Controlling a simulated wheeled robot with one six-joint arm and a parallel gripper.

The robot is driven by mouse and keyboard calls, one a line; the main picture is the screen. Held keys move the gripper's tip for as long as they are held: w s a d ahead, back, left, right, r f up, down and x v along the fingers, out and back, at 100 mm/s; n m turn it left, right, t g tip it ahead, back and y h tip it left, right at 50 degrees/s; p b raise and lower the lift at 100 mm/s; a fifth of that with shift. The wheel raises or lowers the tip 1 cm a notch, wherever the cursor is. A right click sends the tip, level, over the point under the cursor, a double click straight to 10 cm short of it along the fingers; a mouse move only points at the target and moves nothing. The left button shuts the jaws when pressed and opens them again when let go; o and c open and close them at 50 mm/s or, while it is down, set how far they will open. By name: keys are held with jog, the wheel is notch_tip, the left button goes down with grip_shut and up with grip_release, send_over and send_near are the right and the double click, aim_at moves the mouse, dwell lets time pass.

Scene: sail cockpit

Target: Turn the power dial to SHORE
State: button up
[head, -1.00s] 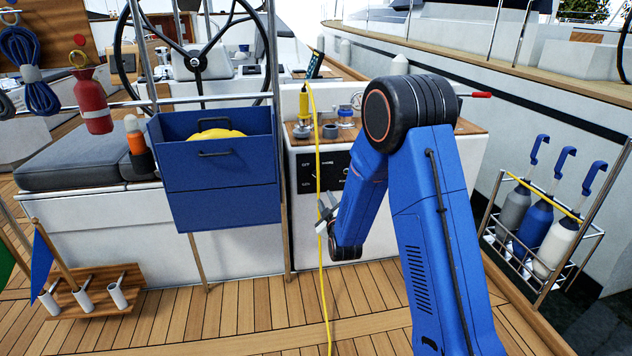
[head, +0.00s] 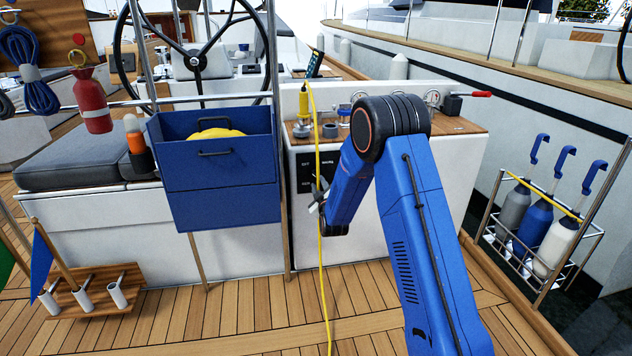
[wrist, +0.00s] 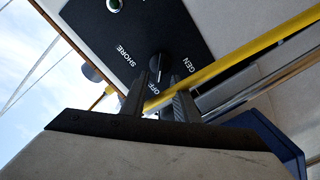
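The power dial (wrist: 160,68) is a black knob on a black panel (wrist: 190,30) lettered SHORE, OFF and GEN. Its pointer appears to be towards OFF. In the head view the panel (head: 305,172) is on the white console, partly covered by my arm; the dial is not clear there. My gripper (wrist: 160,102) is open, its two fingers apart below the dial in the wrist view, with the knob just beyond the gap. Contact cannot be told. My gripper also shows in the head view (head: 318,195), in front of the panel's lower part.
A yellow cord (head: 321,250) hangs down in front of the panel; in the wrist view the cord (wrist: 235,60) crosses close by the fingers. A blue box (head: 220,190) stands left of the panel.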

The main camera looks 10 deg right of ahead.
aim_at(316, 177)
jog(key=shift+w, duration=2.7)
grip_shut()
